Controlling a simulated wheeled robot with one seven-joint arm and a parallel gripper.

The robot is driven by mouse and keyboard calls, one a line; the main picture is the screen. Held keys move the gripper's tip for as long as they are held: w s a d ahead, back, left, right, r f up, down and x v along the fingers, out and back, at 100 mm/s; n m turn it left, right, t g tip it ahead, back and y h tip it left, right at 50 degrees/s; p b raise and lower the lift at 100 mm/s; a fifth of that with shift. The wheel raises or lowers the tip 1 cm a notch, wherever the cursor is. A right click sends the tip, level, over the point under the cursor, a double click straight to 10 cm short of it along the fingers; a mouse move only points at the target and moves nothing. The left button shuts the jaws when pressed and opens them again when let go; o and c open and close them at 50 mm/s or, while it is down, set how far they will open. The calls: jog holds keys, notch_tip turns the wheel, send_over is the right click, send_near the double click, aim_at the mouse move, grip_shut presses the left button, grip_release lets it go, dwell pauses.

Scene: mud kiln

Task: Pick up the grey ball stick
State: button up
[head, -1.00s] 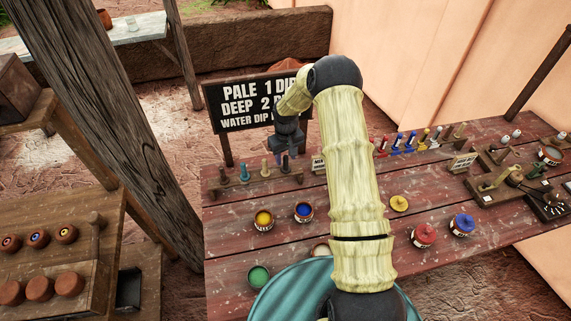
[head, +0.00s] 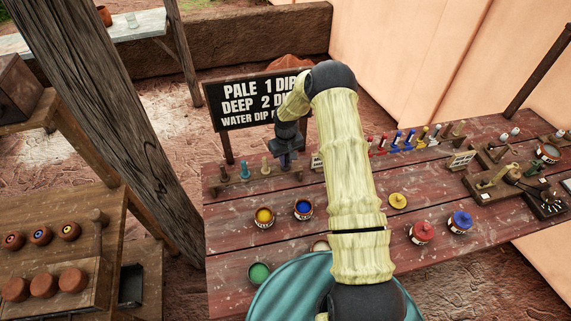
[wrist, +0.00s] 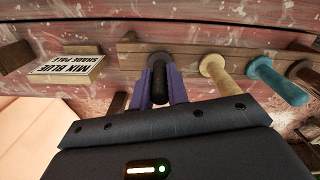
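The grey ball stick (wrist: 159,80) is a dark, round-headed stick standing at one end of a wooden rack (wrist: 215,58). In the head view that rack (head: 254,181) is at the table's left, and the dark stick is mostly hidden by my gripper at its right end. My gripper (head: 286,158) is over it, pointing down. In the wrist view my gripper's purple fingers (wrist: 160,84) stand on either side of the stick, close to it. They look open, and contact is not clear.
Tan (wrist: 214,70) and teal (wrist: 272,78) sticks stand close beside the dark one. A small "MIX BLUE" sign (wrist: 68,68) is on the other side. A black sign board (head: 262,101) rises behind the rack. Yellow (head: 264,216) and blue (head: 303,208) pots stand in front.

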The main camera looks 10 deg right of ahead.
grip_shut()
notch_tip(320, 180, up, 10)
jog(key=b, duration=0.3)
jog(key=shift+b, duration=0.35)
dwell(0.6)
